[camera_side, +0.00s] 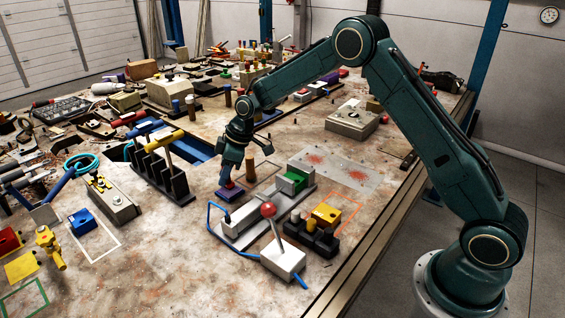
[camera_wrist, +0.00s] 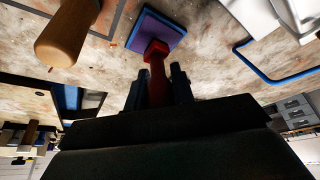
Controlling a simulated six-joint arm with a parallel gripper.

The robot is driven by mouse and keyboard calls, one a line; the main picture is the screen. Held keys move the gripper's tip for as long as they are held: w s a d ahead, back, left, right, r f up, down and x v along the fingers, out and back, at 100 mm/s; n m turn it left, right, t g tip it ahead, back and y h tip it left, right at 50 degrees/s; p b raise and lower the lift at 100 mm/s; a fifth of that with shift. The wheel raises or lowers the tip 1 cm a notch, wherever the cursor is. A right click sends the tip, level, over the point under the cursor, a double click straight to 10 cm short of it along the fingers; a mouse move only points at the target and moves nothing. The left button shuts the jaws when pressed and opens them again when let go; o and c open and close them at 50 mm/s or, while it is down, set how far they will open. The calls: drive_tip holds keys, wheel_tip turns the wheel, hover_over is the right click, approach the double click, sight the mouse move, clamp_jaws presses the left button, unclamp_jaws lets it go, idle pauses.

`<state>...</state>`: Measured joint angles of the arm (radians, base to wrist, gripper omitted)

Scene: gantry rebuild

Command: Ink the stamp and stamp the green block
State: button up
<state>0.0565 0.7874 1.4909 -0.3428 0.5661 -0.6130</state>
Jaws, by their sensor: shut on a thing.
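My gripper (camera_side: 226,180) points down and is shut on a red stamp. In the wrist view the stamp (camera_wrist: 156,72) stands between my two dark fingers (camera_wrist: 157,85), its wider head away from them. The head overlaps the edge of a purple ink pad with a blue rim (camera_wrist: 160,27). In the side view the pad (camera_side: 230,193) lies right under the stamp; I cannot tell whether they touch. The green block (camera_side: 292,182) sits in a grey fixture (camera_side: 265,215) to the right of my gripper. The wrist view does not show the block.
A wooden peg (camera_side: 250,168) stands close to the right of my gripper. A lever box with a red knob (camera_side: 268,210) and a black holder by a yellow block (camera_side: 326,214) stand at the front. A black rack (camera_side: 160,170) is to the left. Bare table lies in front of the pad.

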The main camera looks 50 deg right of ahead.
drive_tip(key=shift+f, duration=0.6)
idle(1.1)
drive_tip(key=shift+r, duration=3.6)
drive_tip(key=shift+d, duration=0.1)
drive_tip(key=shift+s+d, duration=0.15)
drive_tip(key=shift+d, duration=0.15)
drive_tip(key=s+d+r, duration=0.3)
drive_tip(key=s+d, duration=0.8)
drive_tip(key=shift+d, duration=0.3)
drive_tip(key=shift+f, duration=0.15)
drive_tip(key=shift+f, duration=2.85)
